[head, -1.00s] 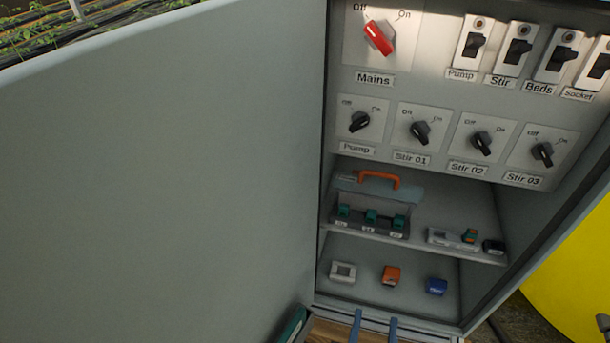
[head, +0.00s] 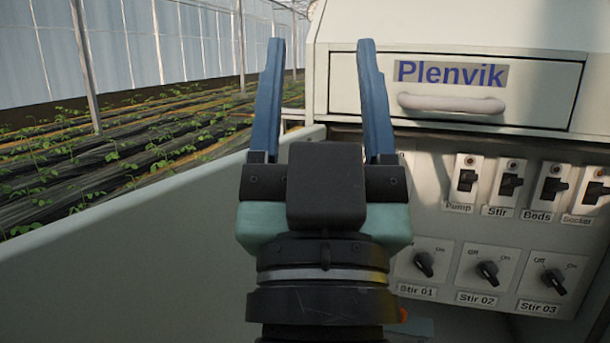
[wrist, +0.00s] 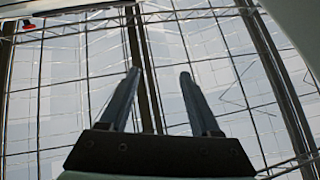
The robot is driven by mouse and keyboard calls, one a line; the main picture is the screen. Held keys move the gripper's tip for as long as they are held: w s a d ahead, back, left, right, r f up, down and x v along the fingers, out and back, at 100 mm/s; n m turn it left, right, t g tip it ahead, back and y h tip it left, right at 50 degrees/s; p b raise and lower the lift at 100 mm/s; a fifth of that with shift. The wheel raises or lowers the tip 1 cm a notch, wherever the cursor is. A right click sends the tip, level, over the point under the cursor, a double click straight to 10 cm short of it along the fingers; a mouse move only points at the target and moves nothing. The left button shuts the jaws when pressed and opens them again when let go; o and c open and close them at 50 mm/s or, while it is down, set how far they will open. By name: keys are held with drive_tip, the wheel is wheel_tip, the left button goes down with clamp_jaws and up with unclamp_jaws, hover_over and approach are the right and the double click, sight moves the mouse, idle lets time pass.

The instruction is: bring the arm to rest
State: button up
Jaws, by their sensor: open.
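My gripper (head: 320,95) stands upright in the middle of the head view, its two blue fingers apart and pointing up. It is open with nothing between the fingers. In the wrist view the gripper (wrist: 160,95) also shows open and empty against the greenhouse roof and its dark beams. The gripper is in front of the open cabinet and hides the cabinet's left part, including where the Mains switch was seen earlier.
A drawer (head: 450,88) labelled Plenvik with a rounded handle is at upper right. Below it are breaker switches (head: 510,184) and rotary knobs (head: 487,273). The open cabinet door (head: 120,265) spans the lower left. Plant beds (head: 110,160) lie beyond it.

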drive_tip(key=s+r+p, duration=0.1)
drive_tip(key=r+p, duration=1.7)
drive_tip(key=r, duration=0.2)
drive_tip(key=s+a+r+y+p, duration=0.1)
drive_tip(key=s+r+p, duration=0.1)
drive_tip(key=r+p, duration=1.7)
wheel_tip(320, 180, up, 2)
drive_tip(key=shift+s+r+t, duration=0.1)
drive_tip(key=shift+s+t, duration=0.15)
drive_tip(key=shift+t, duration=0.15)
drive_tip(key=shift+a, duration=0.1)
drive_tip(key=shift+c, duration=0.9)
drive_tip(key=shift+s, duration=0.1)
drive_tip(key=shift+c, duration=0.2)
